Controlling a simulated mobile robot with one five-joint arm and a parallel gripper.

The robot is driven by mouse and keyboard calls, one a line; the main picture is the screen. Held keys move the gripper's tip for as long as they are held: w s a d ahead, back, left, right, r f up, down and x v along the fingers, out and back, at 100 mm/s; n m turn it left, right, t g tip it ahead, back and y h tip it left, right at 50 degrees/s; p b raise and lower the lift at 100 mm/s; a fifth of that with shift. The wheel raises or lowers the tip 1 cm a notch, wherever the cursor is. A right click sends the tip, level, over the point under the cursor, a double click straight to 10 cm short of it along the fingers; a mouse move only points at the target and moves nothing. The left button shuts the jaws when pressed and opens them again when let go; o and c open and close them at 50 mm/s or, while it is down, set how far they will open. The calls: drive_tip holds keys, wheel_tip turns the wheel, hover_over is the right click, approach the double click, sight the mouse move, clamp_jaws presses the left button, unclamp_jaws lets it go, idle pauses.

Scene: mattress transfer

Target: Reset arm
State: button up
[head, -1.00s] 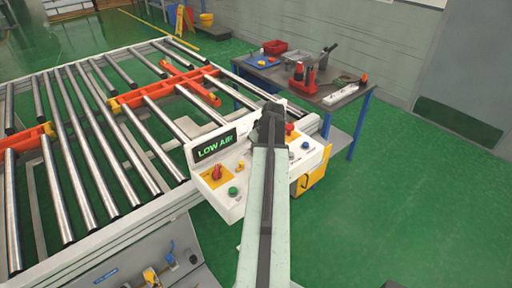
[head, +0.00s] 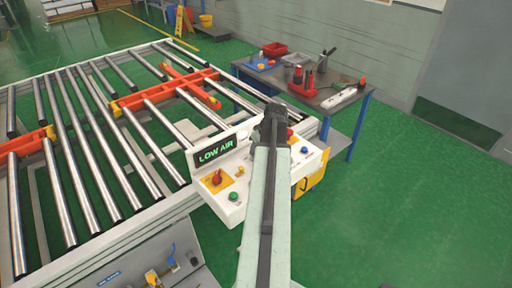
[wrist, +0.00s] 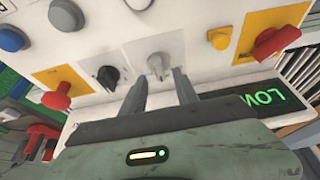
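A white control panel (head: 227,207) with a green LOW AIR display (head: 215,153) stands at the corner of the roller conveyor. My gripper (head: 272,108) is over the panel in the head view, and its fingers are hard to make out there. In the wrist view, my gripper (wrist: 159,78) has two dark fingers apart, with nothing held. A grey switch (wrist: 157,66) shows just beyond and between the fingertips; whether they touch it is unclear. A black knob (wrist: 107,77), a red knob (wrist: 57,99) and a red rotary switch (wrist: 274,42) are nearby. No readable label reads reset.
The conveyor (head: 85,165) has steel rollers and orange bars (head: 170,91). A work table (head: 325,97) with a red bin (head: 273,49), red bottles and tools stands behind the panel. Green floor (head: 410,200) is open to the right. A grey wall is at the back.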

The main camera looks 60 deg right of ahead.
drive_tip(key=p+v, duration=0.2)
drive_tip(key=v, duration=0.2)
